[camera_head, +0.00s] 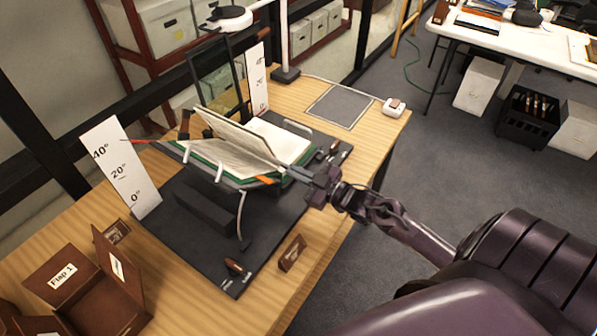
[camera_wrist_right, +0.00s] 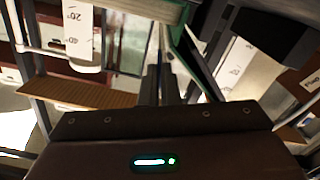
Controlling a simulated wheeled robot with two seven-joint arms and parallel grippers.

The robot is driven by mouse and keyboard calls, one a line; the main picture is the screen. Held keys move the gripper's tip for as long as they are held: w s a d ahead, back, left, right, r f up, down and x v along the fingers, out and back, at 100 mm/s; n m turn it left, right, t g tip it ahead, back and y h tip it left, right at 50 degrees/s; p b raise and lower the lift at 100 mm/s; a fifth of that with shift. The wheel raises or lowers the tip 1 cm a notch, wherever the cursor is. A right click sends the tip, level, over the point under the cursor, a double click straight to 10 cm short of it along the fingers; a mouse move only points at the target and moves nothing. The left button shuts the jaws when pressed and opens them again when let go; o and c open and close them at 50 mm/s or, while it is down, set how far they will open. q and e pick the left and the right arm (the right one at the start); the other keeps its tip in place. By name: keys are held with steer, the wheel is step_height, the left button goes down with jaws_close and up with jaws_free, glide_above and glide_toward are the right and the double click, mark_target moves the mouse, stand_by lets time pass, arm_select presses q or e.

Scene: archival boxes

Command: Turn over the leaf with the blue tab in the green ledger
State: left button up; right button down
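The green ledger (camera_head: 222,172) lies open on a dark stand in the head view. Its left part of pages (camera_head: 238,147) stands raised at a slant, and the right page (camera_head: 283,140) lies nearly flat. An orange tab (camera_head: 265,180) sticks out at the near edge. I cannot make out a blue tab in the head view. My right gripper (camera_head: 288,171) has its fingertips at the near edge of the ledger, close to the raised pages. In the right wrist view its fingers (camera_wrist_right: 163,85) look close together beside the green cover (camera_wrist_right: 150,10); whether a leaf is between them is unclear.
A dark mat (camera_head: 262,240) with small wood-handled tools lies under the stand. White angle scales (camera_head: 122,168) stand beside it. A brown flap box (camera_head: 100,295) is at the table's near left. The grey pad (camera_head: 341,106) is bare.

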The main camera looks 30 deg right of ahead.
steer(key=shift+s+a+n, duration=0.1)
steer(key=shift+a+n, duration=0.1)
steer(key=shift+n, duration=0.8)
steer(key=c, duration=1.6)
jaws_free()
steer(key=shift+c, duration=0.2)
steer(key=b+v, duration=0.1)
steer(key=v, duration=0.6)
steer(key=shift+s, duration=0.35)
steer(key=shift+d, duration=0.1)
